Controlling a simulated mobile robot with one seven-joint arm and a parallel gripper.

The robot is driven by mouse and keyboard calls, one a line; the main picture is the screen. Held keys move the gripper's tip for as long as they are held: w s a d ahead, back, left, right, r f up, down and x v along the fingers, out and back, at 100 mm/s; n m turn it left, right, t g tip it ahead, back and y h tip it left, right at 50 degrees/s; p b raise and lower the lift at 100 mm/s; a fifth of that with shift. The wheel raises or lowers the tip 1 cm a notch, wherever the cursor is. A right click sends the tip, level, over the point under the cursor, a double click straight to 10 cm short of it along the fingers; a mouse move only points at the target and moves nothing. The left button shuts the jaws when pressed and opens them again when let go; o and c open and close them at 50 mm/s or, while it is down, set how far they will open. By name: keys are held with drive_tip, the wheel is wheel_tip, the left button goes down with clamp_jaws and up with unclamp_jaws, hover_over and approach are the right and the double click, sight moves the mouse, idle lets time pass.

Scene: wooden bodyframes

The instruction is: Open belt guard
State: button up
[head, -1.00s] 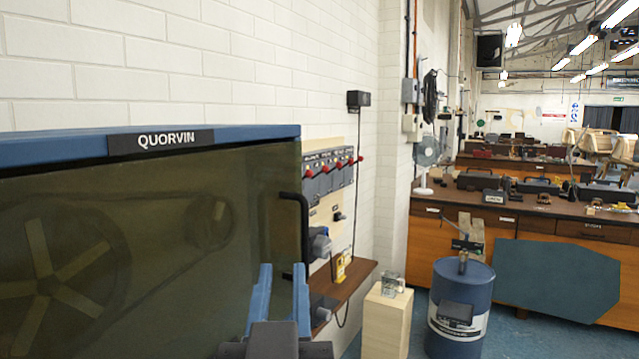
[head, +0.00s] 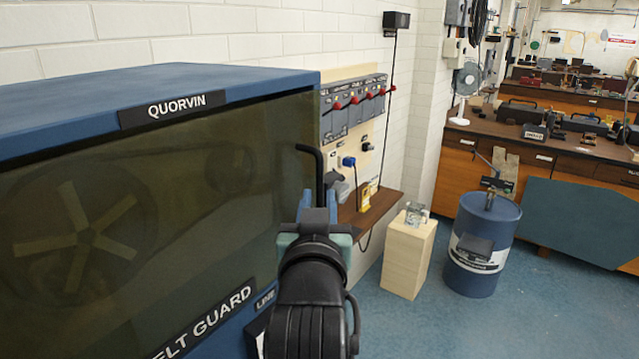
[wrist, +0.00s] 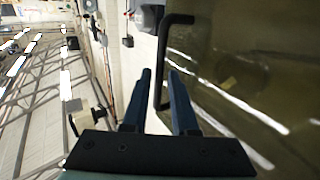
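The belt guard (head: 190,215) is a dark tinted, see-through panel on the blue QUORVIN machine, and it looks shut. A spoked pulley shows behind it. The guard's black bent bar handle (head: 318,165) stands at its right edge; in the wrist view the handle (wrist: 164,50) runs down between my blue fingers. My gripper (head: 319,200) is at the handle's lower part, its fingers pointing up at it. In the wrist view my gripper (wrist: 158,72) is open, its fingers apart on either side of the bar in the picture. Whether either finger touches it I cannot tell.
A wall panel with red levers (head: 355,98) and a brown shelf (head: 372,210) lie just beyond the handle. A wooden pedestal (head: 408,258) with a glass jar and a blue drum (head: 482,240) stand to the right. Blue floor in front of them is clear.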

sight(319, 195)
drive_tip(key=shift+w+d+p, duration=0.15)
drive_tip(key=shift+w+p, duration=0.15)
drive_tip(key=shift+w, duration=1.2)
clamp_jaws()
idle(0.4)
